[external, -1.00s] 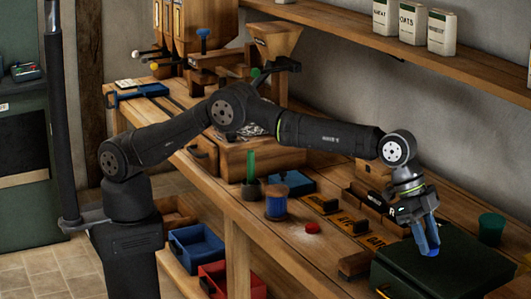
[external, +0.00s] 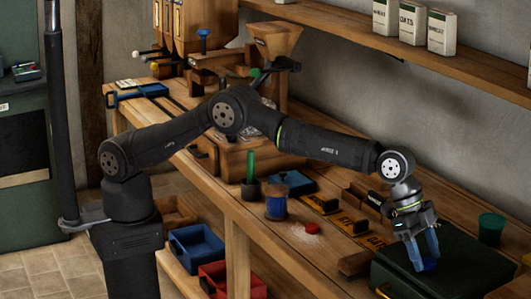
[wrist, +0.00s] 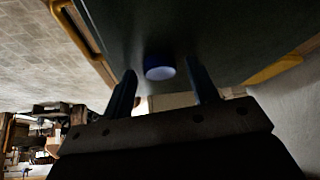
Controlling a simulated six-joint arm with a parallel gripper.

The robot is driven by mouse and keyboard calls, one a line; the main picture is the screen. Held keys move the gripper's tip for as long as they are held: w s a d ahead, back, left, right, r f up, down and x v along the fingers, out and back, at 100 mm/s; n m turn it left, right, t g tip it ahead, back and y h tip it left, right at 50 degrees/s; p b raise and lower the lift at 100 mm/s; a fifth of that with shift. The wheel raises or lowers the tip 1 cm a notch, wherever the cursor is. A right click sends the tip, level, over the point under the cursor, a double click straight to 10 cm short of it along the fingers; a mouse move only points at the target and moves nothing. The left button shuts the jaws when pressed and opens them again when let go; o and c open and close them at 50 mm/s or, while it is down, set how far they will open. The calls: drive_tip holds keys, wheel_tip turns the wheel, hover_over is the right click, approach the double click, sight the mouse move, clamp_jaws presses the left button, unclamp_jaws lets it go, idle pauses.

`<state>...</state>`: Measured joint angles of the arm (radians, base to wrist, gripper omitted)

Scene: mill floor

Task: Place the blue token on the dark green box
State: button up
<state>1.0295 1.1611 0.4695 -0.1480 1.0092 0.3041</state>
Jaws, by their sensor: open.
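The blue token (external: 430,265) lies on top of the dark green box (external: 470,262) at the right end of the bench. In the wrist view the token (wrist: 160,68) shows as a small round piece with a blue rim and a pale face, against the dark surface of the box (wrist: 235,35). My gripper (external: 425,257) is open just above the box lid. Its two blue fingers stand on either side of the token, with a gap on both sides in the wrist view (wrist: 161,72). In the external view the fingers partly hide the token.
A blue spool (external: 276,206), a small reddish disc (external: 312,229) and labelled wooden blocks (external: 348,224) lie left of the box. A green cup (external: 491,228) stands behind it.

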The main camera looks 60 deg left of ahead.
drive_tip(key=shift+a+r, duration=0.15)
drive_tip(key=shift+r, duration=0.45)
drive_tip(key=v, duration=1.1)
drive_tip(key=shift+s+f, duration=0.1)
drive_tip(key=x, duration=1.2)
drive_tip(key=shift+f, duration=0.2)
drive_tip(key=shift+r, duration=1.35)
drive_tip(key=shift+a+f, duration=0.1)
